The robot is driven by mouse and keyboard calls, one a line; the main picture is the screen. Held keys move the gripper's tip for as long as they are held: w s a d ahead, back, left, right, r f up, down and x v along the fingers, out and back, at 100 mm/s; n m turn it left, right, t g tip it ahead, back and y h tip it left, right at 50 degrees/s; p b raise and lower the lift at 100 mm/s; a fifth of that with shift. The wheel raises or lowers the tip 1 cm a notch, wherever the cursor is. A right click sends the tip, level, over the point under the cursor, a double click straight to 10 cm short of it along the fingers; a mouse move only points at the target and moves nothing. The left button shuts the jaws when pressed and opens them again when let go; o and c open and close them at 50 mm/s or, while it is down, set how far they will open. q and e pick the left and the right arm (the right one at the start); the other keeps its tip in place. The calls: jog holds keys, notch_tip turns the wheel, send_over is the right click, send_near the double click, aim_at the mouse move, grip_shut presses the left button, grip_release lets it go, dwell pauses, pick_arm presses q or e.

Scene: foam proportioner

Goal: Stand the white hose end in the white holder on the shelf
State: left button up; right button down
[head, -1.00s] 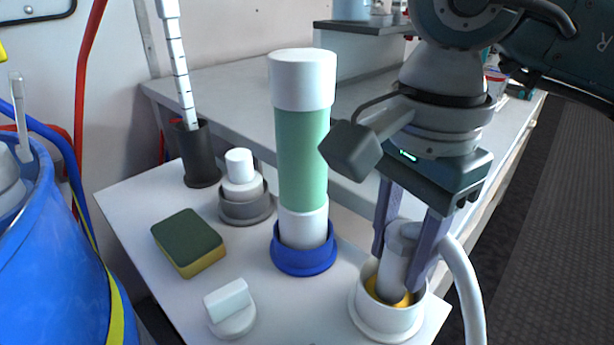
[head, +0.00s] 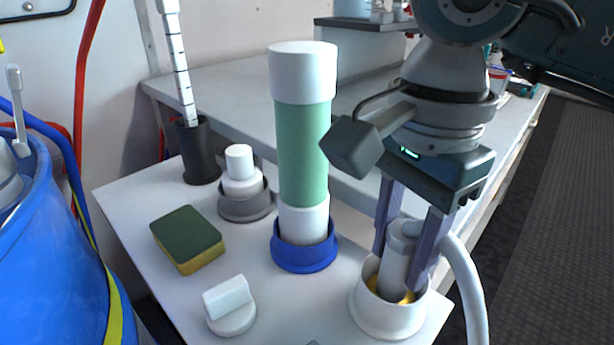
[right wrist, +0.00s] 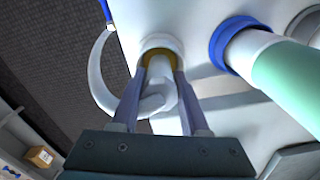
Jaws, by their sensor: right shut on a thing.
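The white hose end (head: 396,262) stands in the white holder (head: 385,318) at the shelf's front right corner, its lower end inside the rim and leaning slightly. A yellow-orange inside shows around it. My right gripper (head: 408,250) is shut on the hose end from above, one finger on each side. The white hose (head: 466,285) curves off to the right and down. In the right wrist view the hose end (right wrist: 160,68) is between my fingers, over the holder (right wrist: 152,42). How deep it sits is hidden. My left gripper is not in view.
On the white shelf (head: 125,200), a green and white cylinder (head: 302,150) stands in a blue ring (head: 304,258) left of the holder. A sponge (head: 187,240), a white-capped fitting (head: 241,180), a white knob (head: 230,303) and a dark cup (head: 198,155) stand farther left. A blue tub (head: 50,255) is at left.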

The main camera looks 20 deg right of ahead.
jog(key=shift+f+b, duration=0.35)
jog(key=shift+f, duration=0.05)
jog(key=c, duration=0.7)
grip_release()
jog(key=shift+r, duration=0.1)
notch_tip(320, 180, up, 11)
jog(key=p, duration=0.8)
